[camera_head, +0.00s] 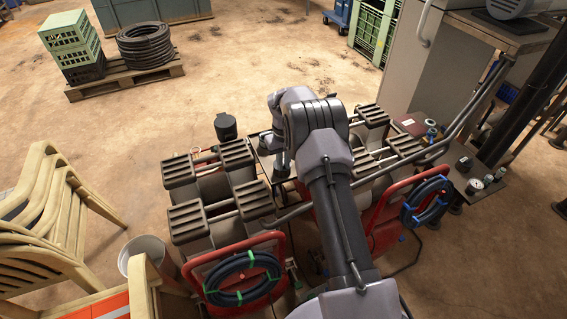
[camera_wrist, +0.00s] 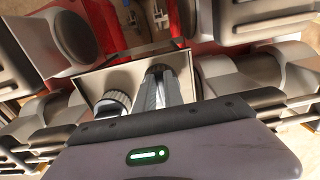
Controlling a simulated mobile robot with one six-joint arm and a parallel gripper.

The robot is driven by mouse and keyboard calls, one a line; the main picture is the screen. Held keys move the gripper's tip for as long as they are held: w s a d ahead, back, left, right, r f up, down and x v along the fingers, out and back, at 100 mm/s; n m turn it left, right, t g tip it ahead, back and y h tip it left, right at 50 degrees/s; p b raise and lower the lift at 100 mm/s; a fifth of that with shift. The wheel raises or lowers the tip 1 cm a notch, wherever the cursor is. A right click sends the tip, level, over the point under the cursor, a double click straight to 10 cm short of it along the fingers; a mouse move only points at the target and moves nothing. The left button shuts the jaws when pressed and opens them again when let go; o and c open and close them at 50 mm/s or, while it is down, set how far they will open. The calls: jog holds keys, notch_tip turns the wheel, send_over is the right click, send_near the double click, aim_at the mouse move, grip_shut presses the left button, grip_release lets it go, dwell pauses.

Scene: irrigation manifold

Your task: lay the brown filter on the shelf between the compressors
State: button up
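I cannot make out a brown filter in either view. My gripper (camera_head: 281,168) points down over the shelf, largely hidden by my own arm in the head view. In the wrist view my gripper (camera_wrist: 160,85) shows as narrow grey fingers close together; whether anything is between them is unclear. A grey part with a ribbed cap (camera_wrist: 113,103) is left of the fingers.
A black cup-like thing (camera_head: 225,127) stands behind the left compressor. Hose coils (camera_head: 242,279) (camera_head: 427,202) hang on red frames in front. Stacked chairs (camera_head: 50,215) and a bucket (camera_head: 145,255) are at left. Gauges (camera_head: 476,185) are at right.

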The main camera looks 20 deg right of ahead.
jog(key=o, duration=0.3)
